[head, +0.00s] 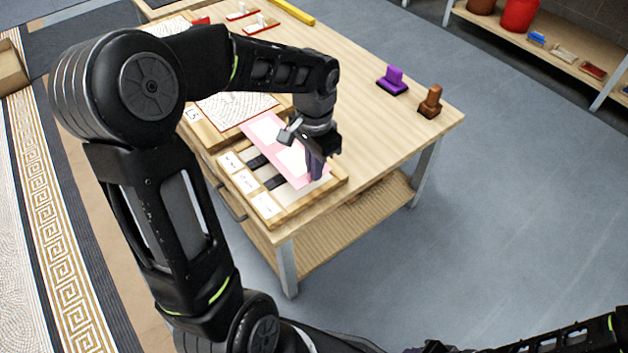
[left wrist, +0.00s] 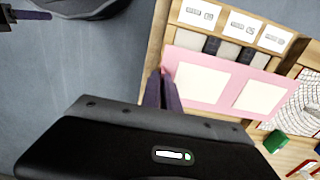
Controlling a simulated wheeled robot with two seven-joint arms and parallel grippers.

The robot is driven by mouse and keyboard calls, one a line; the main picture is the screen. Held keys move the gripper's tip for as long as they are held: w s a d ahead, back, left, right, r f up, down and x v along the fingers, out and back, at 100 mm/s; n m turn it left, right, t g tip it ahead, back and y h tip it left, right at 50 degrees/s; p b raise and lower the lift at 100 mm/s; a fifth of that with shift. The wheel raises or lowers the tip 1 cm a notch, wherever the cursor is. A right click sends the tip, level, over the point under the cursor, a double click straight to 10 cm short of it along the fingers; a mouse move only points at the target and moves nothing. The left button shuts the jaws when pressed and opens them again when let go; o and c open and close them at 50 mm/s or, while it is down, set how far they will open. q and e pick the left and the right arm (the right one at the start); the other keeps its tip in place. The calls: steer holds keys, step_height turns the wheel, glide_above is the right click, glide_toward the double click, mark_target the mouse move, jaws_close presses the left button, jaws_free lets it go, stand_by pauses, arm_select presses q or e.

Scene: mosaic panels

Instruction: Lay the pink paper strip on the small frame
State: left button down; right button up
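The pink paper strip (left wrist: 215,83), with white squares on it, lies slantwise across a wooden tray with label cards and dark pieces. It also shows in the head view (head: 263,128). My left gripper (head: 316,166) is at the strip's near right end, over the tray. In the left wrist view its fingers (left wrist: 163,90) are close together at the strip's left end, seemingly pinching it. A wooden frame (head: 205,129) around a red-bordered mosaic sheet lies just behind the tray. I cannot tell whether it is the small frame. My right gripper is not clearly shown.
The tray (head: 310,203) sits at the table's near corner. A purple stamp-like block (head: 392,82) and a brown one (head: 430,102) stand at the right of the table, with bare tabletop around them. Small red-edged panels (head: 260,25) lie at the back. A green block (left wrist: 275,141) is near the mosaic.

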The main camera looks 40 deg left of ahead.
arm_select(q)
step_height(320, 180, down, 5)
steer(key=shift+r+b, duration=0.1)
steer(key=shift+b, duration=0.55)
steer(key=shift+f+b, duration=0.4)
steer(key=shift+f, duration=0.25)
steer(key=c, duration=1.6)
jaws_free()
steer(key=shift+r, duration=0.15)
steer(key=shift+r+p, duration=0.3)
steer(key=shift+p, duration=0.05)
step_height(320, 180, up, 12)
steer(key=p, duration=0.3)
steer(key=shift+r, duration=0.2)
